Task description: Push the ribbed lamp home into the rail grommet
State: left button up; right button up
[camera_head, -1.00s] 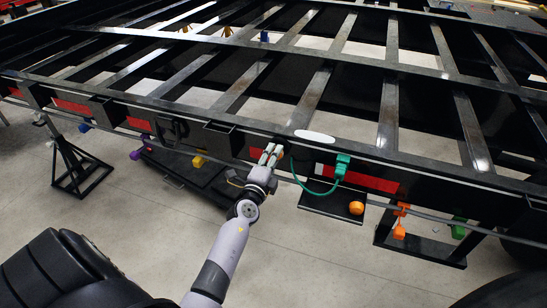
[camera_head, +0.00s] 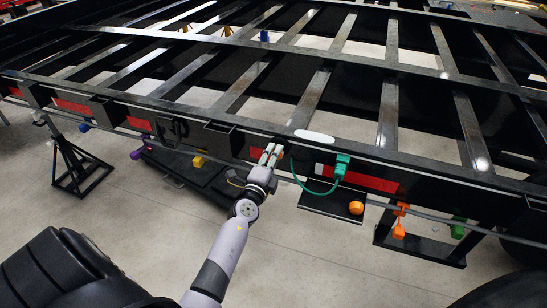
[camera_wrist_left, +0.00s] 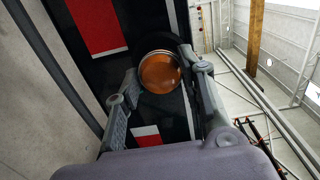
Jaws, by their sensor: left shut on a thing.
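In the left wrist view, a round amber lamp (camera_wrist_left: 160,73) with a pale rim sits between the fingers of my left gripper (camera_wrist_left: 161,76). The gripper is shut on it, one finger on each side. A dark ring (camera_wrist_left: 152,42), perhaps the grommet, shows just behind the lamp's upper edge against the black rail; how deep the lamp sits in it I cannot tell. In the head view my left gripper (camera_head: 270,154) reaches the front face of the trailer's side rail (camera_head: 230,125), and its fingers hide the lamp. My right gripper is not in view.
A green connector (camera_head: 342,165) with a looping green cable (camera_head: 313,190) hangs on the rail just right of my gripper. An orange round object (camera_head: 356,208) rests on a dark plate below. A black jack stand (camera_head: 76,160) stands at left. Open floor lies in front.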

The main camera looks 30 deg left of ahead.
pick_arm(q)
jog(key=shift+w+a, duration=0.1)
jog(key=shift+w, duration=0.35)
dwell(0.5)
jog(key=o, duration=1.3)
jog(key=v, duration=1.2)
jog(key=s+d+f+n+g+h, duration=0.1)
jog(key=s+d+f+n+g, duration=0.2)
jog(key=f, duration=0.9)
jog(key=s+d+f+n+g+h, duration=0.1)
jog(key=s+d+f+n+g, duration=0.15)
jog(key=s+f, duration=0.6)
jog(key=s+d+f+n+g+h, duration=0.1)
jog(key=s+d+f+n+g, duration=0.15)
jog(key=f, duration=1.15)
jog(key=s+d+f+n+g, duration=0.1)
jog(key=s+f+g, duration=0.1)
jog(key=s+f, duration=0.3)
jog(key=s+d+f+n+g+h, duration=0.1)
jog(key=s+f, duration=0.4)
jog(key=s, duration=0.8)
jog(key=s+d+f+n+g, duration=0.1)
jog(key=s+f+g, duration=0.4)
jog(key=s, duration=0.5)
jog(key=shift+d+f+n, duration=0.15)
jog(key=shift+d+n, duration=0.1)
jog(key=shift+n, duration=0.65)
